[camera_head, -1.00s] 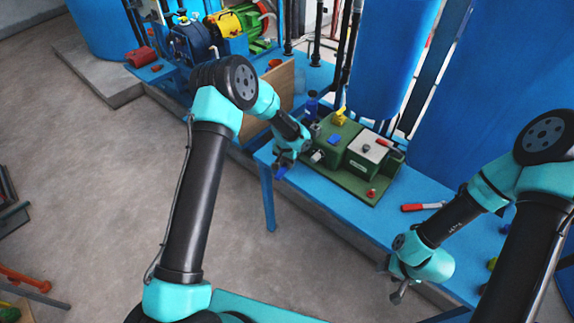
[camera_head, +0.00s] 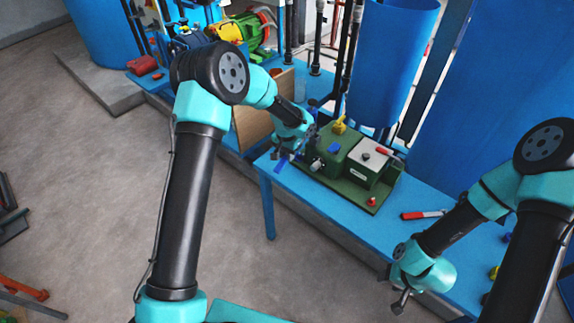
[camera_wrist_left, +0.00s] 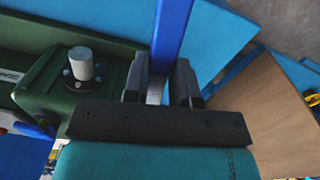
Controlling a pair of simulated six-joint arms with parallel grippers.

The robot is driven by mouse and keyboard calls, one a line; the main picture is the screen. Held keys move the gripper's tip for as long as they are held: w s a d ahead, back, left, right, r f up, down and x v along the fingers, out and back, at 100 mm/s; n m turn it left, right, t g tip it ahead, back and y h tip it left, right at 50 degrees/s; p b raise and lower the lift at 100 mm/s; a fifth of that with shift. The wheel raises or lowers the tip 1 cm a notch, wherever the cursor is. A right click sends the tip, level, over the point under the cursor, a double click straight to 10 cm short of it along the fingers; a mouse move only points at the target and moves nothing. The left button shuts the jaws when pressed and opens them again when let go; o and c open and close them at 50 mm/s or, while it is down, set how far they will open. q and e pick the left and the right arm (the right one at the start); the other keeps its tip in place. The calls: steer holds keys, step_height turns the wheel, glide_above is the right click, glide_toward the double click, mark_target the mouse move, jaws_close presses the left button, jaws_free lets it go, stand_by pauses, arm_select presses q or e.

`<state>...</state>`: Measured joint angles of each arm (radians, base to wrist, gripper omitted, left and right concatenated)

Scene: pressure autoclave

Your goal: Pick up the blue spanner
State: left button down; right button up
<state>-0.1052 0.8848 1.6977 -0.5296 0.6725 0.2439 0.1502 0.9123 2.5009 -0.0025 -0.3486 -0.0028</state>
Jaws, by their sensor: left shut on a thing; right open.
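The blue spanner (camera_wrist_left: 172,35) shows in the left wrist view as a long blue bar running up and out of frame between the jaws. My left gripper (camera_wrist_left: 160,82) is shut on it. In the head view my left gripper (camera_head: 287,153) is over the left end of the blue bench, beside the green machine. A blue end of the spanner (camera_head: 281,164) sticks out below the gripper there, and the rest is partly hidden by the gripper. My right gripper (camera_head: 398,297) is open and empty near the bench's front edge, at the lower right.
The green machine (camera_head: 335,160) with a pale-topped box stands just right of my left gripper. A red-handled tool (camera_head: 423,214) lies on the blue bench (camera_head: 345,220). A brown board (camera_head: 255,125) stands to the left, and a large blue tank (camera_head: 390,60) is behind.

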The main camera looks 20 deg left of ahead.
arm_select(q)
step_height(320, 180, up, 9)
steer(key=shift+f, duration=0.15)
stand_by(0.5)
steer(key=f+n, duration=0.1)
steer(key=f, duration=0.3)
steer(key=a+f+n, duration=0.1)
steer(key=f, duration=0.4)
steer(key=s+f+n, duration=0.1)
steer(key=f, duration=0.4)
steer(key=shift+a+f, duration=0.15)
steer(key=shift+a, duration=0.1)
steer(key=shift+w+a+f+m+g+y, duration=0.2)
steer(key=shift+w+m+g+y, duration=0.1)
steer(key=shift+w+m+g, duration=0.3)
steer(key=shift+w+f+m+g, duration=0.3)
steer(key=shift+w+m, duration=0.15)
steer(key=shift+m, duration=0.15)
steer(key=shift+s+d+f+m, duration=0.15)
steer(key=shift+s+d+f, duration=0.15)
steer(key=shift+d, duration=0.25)
steer(key=shift+s+d+f+m, duration=0.15)
steer(key=shift+s+d+f, duration=0.15)
steer(key=shift+d, duration=0.3)
steer(key=shift+w, duration=0.1)
